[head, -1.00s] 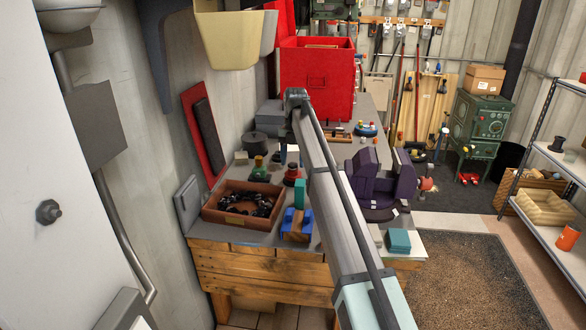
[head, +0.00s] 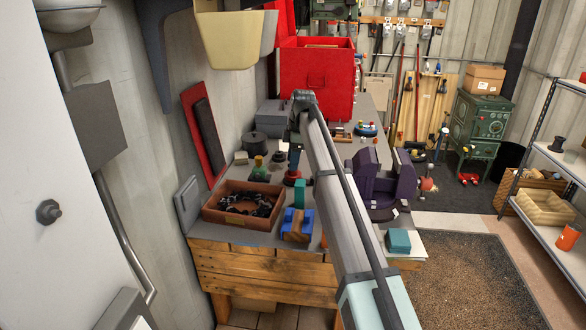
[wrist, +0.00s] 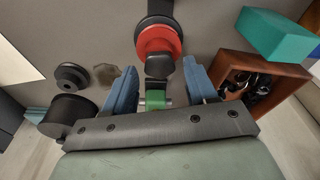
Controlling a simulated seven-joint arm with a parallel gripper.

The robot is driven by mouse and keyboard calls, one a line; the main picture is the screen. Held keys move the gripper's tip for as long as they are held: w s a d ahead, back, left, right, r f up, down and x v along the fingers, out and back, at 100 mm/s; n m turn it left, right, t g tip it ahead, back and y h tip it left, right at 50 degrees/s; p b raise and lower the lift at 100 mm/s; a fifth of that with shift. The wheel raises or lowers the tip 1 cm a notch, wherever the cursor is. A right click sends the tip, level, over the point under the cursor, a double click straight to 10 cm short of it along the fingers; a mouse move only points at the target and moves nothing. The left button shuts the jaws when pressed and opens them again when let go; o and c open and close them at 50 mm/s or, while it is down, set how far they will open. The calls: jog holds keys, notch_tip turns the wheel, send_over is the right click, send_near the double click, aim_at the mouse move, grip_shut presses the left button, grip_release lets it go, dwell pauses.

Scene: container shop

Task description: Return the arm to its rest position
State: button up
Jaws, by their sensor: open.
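My gripper (wrist: 160,68) is open, its two blue fingers spread apart in the wrist view. A green piece with a dark top (wrist: 155,98) shows in the gap between them. I cannot tell its distance, and the fingers do not visibly touch it. A red and black round piece (wrist: 158,42) lies just beyond the fingertips. In the head view my arm reaches over the bench from the lower right. The gripper (head: 295,162) hangs down at its far end, partly hidden, close above a red-based piece (head: 293,179).
The grey bench holds a brown crate (head: 216,215) of black parts, a blue clamp-like block (head: 297,226), a purple vise (head: 372,188), a teal block (head: 398,240) and a black pot (head: 255,142). A red toolbox (head: 316,82) stands behind. The wall is close on the left.

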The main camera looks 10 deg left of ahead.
jog(key=m+t, duration=0.1)
jog(key=m, duration=1)
jog(key=shift+t, duration=0.3)
jog(key=m+h, duration=0.1)
jog(key=m, duration=0.3)
jog(key=shift+m, duration=0.3)
jog(key=m, duration=0.5)
jog(key=shift+t+h, duration=0.3)
jog(key=shift+h, duration=0.1)
jog(key=shift+n, duration=0.9)
jog(key=shift+c, duration=0.5)
